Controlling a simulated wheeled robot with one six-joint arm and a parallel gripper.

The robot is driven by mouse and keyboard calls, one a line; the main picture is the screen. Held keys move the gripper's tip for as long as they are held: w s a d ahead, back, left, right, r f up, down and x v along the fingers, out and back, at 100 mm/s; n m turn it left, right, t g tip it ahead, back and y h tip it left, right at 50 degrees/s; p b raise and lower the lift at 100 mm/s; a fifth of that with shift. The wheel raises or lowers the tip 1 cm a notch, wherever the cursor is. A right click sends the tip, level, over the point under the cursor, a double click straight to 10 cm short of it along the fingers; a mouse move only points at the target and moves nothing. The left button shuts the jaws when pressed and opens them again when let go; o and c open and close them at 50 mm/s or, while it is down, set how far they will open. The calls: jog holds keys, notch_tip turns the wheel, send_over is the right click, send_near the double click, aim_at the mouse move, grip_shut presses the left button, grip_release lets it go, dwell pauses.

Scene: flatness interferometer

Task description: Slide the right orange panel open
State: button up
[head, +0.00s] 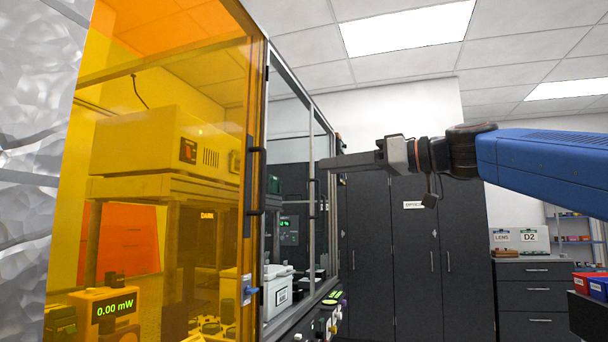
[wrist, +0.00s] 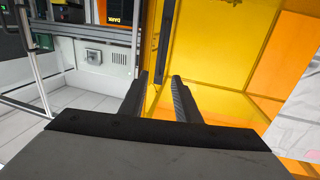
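A tall orange see-through panel (head: 165,130) covers the left part of the enclosure front in the head view. Its right edge carries a dark vertical handle (head: 251,180). The wrist view shows orange panelling (wrist: 215,60) on the right and a dark upright strip (wrist: 163,42) at its left edge, just past the fingertips. My gripper (head: 324,163) reaches in from the right, level, with its tips near the enclosure's right-hand frame post. In the wrist view its two fingers (wrist: 160,84) are apart with a gap between them. I cannot tell whether the tips touch the strip.
Left of the panel edge, the enclosure interior is uncovered in the wrist view, with a metal frame (wrist: 133,45) and a white box (wrist: 93,58). A white instrument (head: 279,291) sits inside. Dark cabinets (head: 410,250) stand behind my arm.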

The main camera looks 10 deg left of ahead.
jog(key=x, duration=1.7)
jog(key=shift+r, duration=0.25)
jog(key=shift+w+a, duration=0.1)
jog(key=shift+a, duration=0.05)
grip_shut()
